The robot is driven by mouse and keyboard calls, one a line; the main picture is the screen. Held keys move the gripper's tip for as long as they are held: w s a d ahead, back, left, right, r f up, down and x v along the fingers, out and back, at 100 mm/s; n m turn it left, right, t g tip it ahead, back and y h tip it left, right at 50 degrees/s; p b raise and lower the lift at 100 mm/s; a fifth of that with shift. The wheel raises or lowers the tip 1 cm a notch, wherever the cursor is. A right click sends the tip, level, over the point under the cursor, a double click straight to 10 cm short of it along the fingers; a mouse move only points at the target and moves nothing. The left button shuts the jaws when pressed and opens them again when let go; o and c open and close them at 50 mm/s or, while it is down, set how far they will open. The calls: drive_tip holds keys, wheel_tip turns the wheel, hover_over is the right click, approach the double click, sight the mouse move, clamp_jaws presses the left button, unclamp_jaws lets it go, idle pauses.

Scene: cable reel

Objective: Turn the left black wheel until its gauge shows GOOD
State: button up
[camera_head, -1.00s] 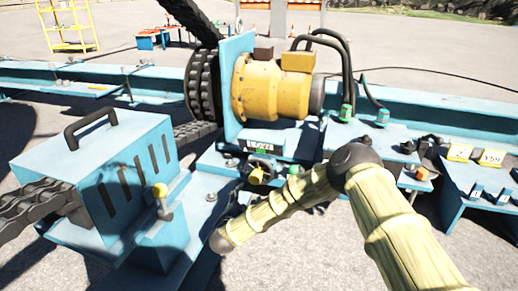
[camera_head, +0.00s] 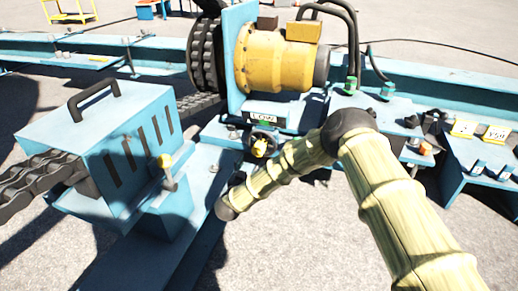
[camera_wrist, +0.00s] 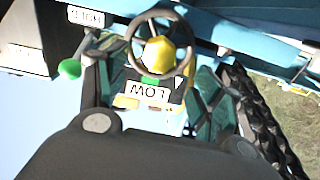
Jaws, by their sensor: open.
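The left black wheel (camera_head: 262,143) has a yellow hub and sits on the blue frame below the yellow motor. In the wrist view the wheel (camera_wrist: 160,43) is near the top centre. Its gauge (camera_head: 262,117) is just above it in the head view. In the wrist view the gauge (camera_wrist: 148,89) reads LOW, upside down, with a green mark and a white pointer triangle beside the word. My gripper (camera_wrist: 157,66) is open, with dark fingers on both sides of the wheel and gauge in the picture. I cannot tell whether they touch the wheel.
A blue slotted box (camera_head: 110,150) with a black handle stands left, a yellow-knobbed lever (camera_head: 165,162) at its side. The yellow motor (camera_head: 275,60) and hoses are above the wheel. Yellow tags (camera_head: 465,128) sit at the right on the blue frame.

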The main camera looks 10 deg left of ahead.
sight(257, 153)
drive_tip(key=w+b, duration=0.1)
drive_tip(key=w, duration=0.2)
drive_tip(key=w+d+b, duration=0.1)
drive_tip(key=w+b, duration=0.1)
drive_tip(key=w, duration=0.1)
drive_tip(key=w+b, duration=0.2)
drive_tip(key=w, duration=0.1)
drive_tip(key=shift+d+f, duration=0.2)
drive_tip(key=shift+d, duration=0.2)
drive_tip(key=shift+w+d+r+b, duration=0.1)
drive_tip(key=shift+w+b, duration=0.05)
drive_tip(key=shift+w, duration=0.3)
drive_tip(key=shift+w+d+r+b, duration=0.1)
drive_tip(key=shift+w+b, duration=0.05)
drive_tip(key=shift+w, duration=0.25)
drive_tip(key=shift+c, duration=0.4)
drive_tip(key=c, duration=1.3)
